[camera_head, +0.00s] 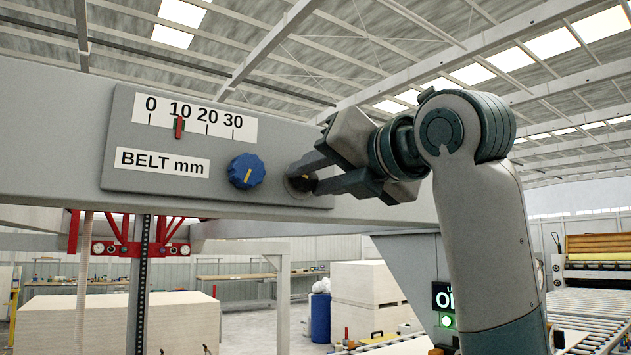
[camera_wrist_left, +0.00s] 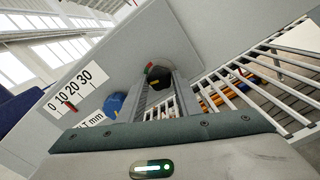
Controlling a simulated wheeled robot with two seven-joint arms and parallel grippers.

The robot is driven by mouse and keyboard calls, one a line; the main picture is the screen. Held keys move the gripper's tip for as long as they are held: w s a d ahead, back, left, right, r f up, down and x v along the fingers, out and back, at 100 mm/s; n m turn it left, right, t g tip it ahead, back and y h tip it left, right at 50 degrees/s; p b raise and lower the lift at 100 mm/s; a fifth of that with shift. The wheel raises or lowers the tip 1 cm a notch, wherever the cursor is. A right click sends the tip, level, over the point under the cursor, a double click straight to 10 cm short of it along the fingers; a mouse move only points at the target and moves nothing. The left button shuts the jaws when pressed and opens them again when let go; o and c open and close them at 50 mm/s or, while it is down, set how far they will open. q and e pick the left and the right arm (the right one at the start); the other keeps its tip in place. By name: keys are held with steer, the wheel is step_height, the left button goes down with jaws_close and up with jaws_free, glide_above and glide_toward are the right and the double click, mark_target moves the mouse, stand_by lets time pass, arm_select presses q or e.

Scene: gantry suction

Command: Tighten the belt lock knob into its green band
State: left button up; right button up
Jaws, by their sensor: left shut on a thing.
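The belt lock knob (camera_head: 302,184) is a small dark round knob at the right end of the grey panel. In the wrist view the black knob (camera_wrist_left: 160,77) sits between my two fingers. A small red and green band (camera_wrist_left: 149,67) shows at its upper left edge. A yellowish mark shows on the knob, but I cannot tell whether it lines up with the green. My left gripper (camera_head: 309,176) comes from the right and is shut on the knob, with its fingers partly hiding it. My right gripper is not in view.
The grey panel (camera_head: 122,180) carries a blue knob (camera_head: 246,171) with a yellow line, left of my fingers. Above is a BELT mm scale (camera_head: 222,125) with a red pointer near 10, over a green mark. A roller conveyor (camera_head: 590,318) lies at lower right.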

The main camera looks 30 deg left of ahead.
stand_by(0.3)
arm_select(q)
steer(key=o, duration=1.1)
steer(key=shift+a, duration=0.1)
steer(key=shift+c, duration=0.2)
